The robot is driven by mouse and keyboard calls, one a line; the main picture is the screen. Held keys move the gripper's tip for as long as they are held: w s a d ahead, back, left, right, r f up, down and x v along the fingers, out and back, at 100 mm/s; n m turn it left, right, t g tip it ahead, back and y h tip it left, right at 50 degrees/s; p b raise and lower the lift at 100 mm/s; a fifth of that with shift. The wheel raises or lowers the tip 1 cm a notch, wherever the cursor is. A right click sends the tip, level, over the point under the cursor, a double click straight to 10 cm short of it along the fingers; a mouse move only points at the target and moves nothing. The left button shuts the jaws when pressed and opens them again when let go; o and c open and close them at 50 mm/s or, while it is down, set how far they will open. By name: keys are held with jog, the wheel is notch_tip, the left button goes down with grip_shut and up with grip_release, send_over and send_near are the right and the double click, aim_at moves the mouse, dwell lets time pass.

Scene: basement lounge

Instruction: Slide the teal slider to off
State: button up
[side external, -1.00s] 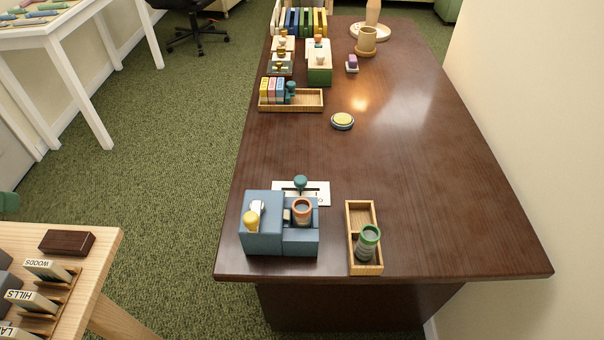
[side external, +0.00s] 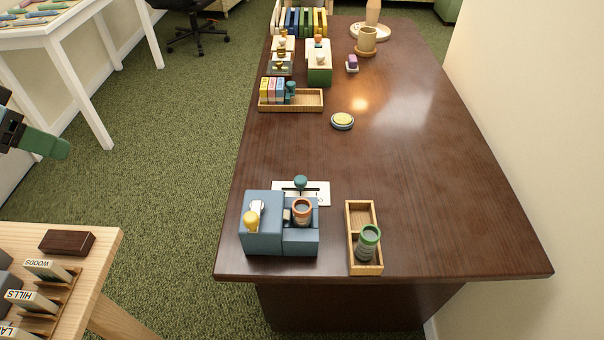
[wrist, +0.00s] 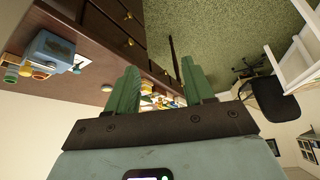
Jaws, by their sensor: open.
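The teal slider knob (side external: 300,182) stands on a white plate (side external: 318,191) near the front of the dark desk, just behind a blue-grey box unit (side external: 262,236). The plate has a dark slot and small markings too small to read. The blue-grey unit also shows at the upper left of the wrist view (wrist: 50,48), tilted. My gripper is open and empty. Its two green fingers stand apart in the wrist view (wrist: 161,88). In the side view, part of my gripper (side external: 45,144) shows at the left edge, over the carpet and well away from the slider.
A wooden tray (side external: 351,225) with a green-rimmed cup (side external: 368,242) stands right of the unit. A yellow-topped button (side external: 342,121) sits mid-desk. A light wooden table (side external: 105,250) with labelled blocks is at lower left. Open carpet lies between my gripper and the desk.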

jog(key=w+d+m+g+h, duration=0.2)
jog(key=w+d+m, duration=0.4)
jog(key=d, duration=0.8)
jog(key=m+g, duration=0.3)
jog(key=m, duration=0.2)
send_near(299, 180)
jog(key=shift+h, duration=0.3)
jog(key=x, duration=0.7)
jog(key=shift+w+a+f, duration=0.15)
jog(key=shift+f, duration=0.3)
grip_shut()
